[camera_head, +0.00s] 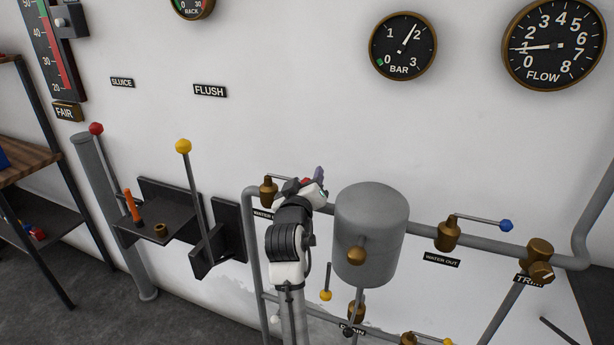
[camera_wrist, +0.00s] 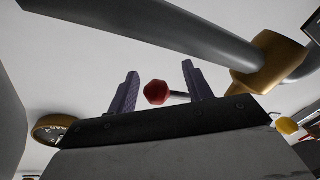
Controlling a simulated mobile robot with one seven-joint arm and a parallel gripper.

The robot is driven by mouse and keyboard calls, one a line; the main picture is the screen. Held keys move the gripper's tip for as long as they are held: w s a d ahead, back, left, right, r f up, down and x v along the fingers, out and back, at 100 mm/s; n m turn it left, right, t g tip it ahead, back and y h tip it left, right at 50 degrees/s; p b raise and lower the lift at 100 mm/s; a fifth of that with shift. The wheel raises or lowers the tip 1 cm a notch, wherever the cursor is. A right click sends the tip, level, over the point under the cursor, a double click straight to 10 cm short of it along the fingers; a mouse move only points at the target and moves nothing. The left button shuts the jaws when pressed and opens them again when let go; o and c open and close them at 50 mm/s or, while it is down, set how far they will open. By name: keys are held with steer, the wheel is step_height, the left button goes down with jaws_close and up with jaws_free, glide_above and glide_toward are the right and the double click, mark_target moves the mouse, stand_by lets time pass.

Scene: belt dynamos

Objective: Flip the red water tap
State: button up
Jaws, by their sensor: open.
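The red water tap has a brass body (camera_head: 268,189) on a grey pipe left of the grey tank, with a thin lever reaching right. Its red knob (camera_head: 306,181) is mostly covered by my gripper (camera_head: 318,180) in the head view. In the wrist view the red knob (camera_wrist: 157,92) and a short piece of its lever show between the two purple fingers of my gripper (camera_wrist: 158,85). The fingers are apart, one on each side of the knob, and I see a gap on both sides. The brass tap body also shows in the wrist view (camera_wrist: 268,62).
The grey tank (camera_head: 370,235) stands close to the right of my gripper. A grey pipe (camera_wrist: 160,40) crosses near the fingers. A blue-knobbed tap (camera_head: 448,236) is further right. A yellow-knobbed lever (camera_head: 184,147) and a dark shelf are to the left.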

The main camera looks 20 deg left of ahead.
steer(key=shift+w, duration=0.3)
jaws_close()
steer(key=shift+r, duration=0.1)
